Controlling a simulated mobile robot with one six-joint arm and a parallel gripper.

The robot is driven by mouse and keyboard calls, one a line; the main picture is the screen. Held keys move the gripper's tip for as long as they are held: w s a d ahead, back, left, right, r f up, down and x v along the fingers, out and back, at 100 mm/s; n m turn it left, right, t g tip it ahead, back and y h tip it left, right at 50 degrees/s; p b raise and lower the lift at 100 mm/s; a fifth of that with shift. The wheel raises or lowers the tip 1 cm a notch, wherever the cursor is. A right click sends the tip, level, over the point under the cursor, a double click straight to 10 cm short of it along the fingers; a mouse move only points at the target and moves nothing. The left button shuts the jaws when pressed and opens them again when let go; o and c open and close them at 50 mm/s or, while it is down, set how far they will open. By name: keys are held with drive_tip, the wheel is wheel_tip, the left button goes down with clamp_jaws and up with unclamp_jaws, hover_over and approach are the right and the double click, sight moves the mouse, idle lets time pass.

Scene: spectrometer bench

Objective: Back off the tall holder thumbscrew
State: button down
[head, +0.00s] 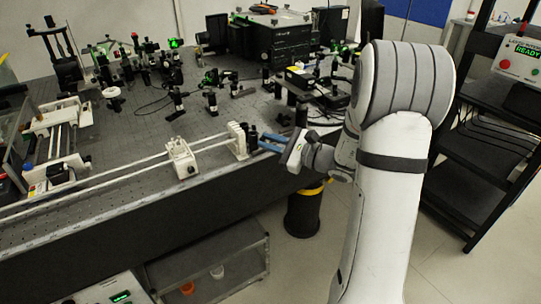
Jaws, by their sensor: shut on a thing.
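The tall holder (236,140) is an upright white block on the pale rails near the front edge of the bench. A small dark knob, the thumbscrew (252,138), sticks out from its right side. My gripper (262,142) reaches in from the right with blue fingers and is shut on the thumbscrew. The fingertips partly cover the knob, so its thread and any gap to the holder cannot be made out.
Another white holder (182,158) stands on the rails (120,175) to the left. Several optical mounts crowd the dark bench (140,130) behind. A black bin with a yellow rim (304,212) stands on the floor below. A black rack (480,150) is at the right.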

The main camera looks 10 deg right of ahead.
drive_tip(key=n+b, duration=1.7)
drive_tip(key=b, duration=1.3)
drive_tip(key=shift+f, duration=0.15)
drive_tip(key=c, duration=1.4)
unclamp_jaws()
drive_tip(key=shift+d, duration=0.1)
